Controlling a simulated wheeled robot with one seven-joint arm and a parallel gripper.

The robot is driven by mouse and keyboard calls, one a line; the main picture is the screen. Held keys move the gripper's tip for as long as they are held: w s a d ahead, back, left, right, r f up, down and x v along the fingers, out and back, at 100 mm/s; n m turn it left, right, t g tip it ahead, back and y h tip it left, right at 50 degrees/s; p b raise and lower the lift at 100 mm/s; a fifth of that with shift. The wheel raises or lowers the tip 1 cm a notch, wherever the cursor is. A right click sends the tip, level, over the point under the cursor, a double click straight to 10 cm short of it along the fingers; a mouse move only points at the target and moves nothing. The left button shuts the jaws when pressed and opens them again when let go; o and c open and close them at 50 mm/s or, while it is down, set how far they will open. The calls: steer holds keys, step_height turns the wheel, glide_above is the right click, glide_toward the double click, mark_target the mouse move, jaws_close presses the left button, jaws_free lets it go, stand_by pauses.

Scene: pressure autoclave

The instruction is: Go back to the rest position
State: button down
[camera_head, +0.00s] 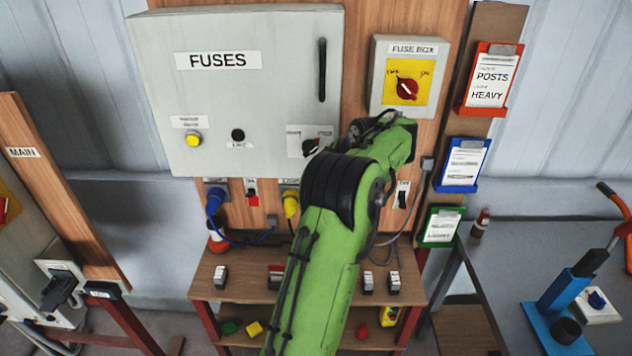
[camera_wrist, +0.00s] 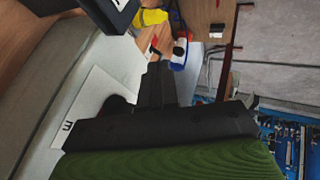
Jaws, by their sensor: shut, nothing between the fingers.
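My gripper (camera_wrist: 158,75) shows in the wrist view as a black body with its fingers together and nothing between them. In the head view my green arm reaches up in front of the panel, and the fingertips cannot be made out. The wrist is close to the lower right corner of the grey FUSES cabinet (camera_head: 270,95). A dark rotary switch (camera_head: 311,147) on that corner is just left of my arm. In the wrist view a white plate (camera_wrist: 85,118) with a dark knob lies beside the fingers; I see no contact.
The FUSE BOX (camera_head: 410,52) with a red knob is above my wrist. Blue (camera_head: 214,200) and yellow (camera_head: 291,203) plugs hang below the cabinet. Card holders (camera_head: 462,165) line the right post. A wooden shelf (camera_head: 240,287) stands below, a grey workbench (camera_head: 540,245) at right.

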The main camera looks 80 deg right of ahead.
steer(key=v, duration=0.5)
steer(key=shift+s+a+r+p, duration=0.15)
steer(key=shift+a+r+p, duration=0.1)
steer(key=shift+p, duration=0.15)
